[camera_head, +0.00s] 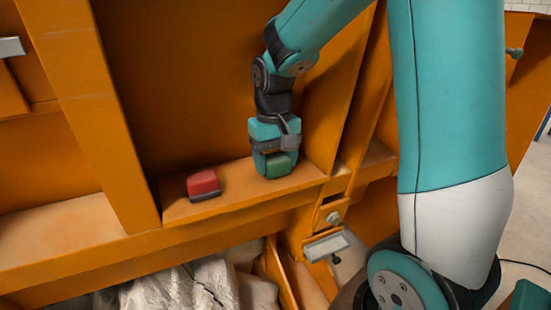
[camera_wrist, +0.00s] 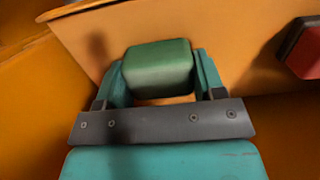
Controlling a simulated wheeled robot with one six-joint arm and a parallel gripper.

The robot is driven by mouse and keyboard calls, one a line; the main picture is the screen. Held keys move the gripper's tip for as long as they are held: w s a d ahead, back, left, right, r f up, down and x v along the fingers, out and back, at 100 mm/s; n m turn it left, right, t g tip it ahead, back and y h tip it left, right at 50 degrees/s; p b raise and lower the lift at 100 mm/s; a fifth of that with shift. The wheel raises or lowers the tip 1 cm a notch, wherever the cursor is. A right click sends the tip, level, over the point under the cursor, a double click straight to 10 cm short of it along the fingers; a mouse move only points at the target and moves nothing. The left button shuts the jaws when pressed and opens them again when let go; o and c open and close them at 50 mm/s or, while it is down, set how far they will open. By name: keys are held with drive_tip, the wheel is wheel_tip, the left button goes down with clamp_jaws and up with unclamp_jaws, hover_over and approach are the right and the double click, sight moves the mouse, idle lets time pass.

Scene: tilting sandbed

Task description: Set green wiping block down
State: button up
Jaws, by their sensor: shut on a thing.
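The green wiping block (camera_head: 278,166) is between the fingers of my gripper (camera_head: 276,160), at the right part of an orange ledge (camera_head: 240,194). In the wrist view the green block (camera_wrist: 158,68) sits between the two teal fingers of my gripper (camera_wrist: 160,82), which is shut on it. The block is at or just above the ledge surface; I cannot tell whether its underside touches. Its underside is hidden.
A red block (camera_head: 203,183) with a dark base rests on the ledge to the left; it also shows in the wrist view (camera_wrist: 304,52). Orange uprights stand on both sides of the ledge. Grey-white sacking (camera_head: 190,287) lies below. The ledge between the blocks is clear.

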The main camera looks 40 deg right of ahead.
drive_tip(key=shift+f, duration=0.25)
drive_tip(key=o, duration=1)
drive_tip(key=shift+o, duration=0.2)
drive_tip(key=shift+r, duration=0.1)
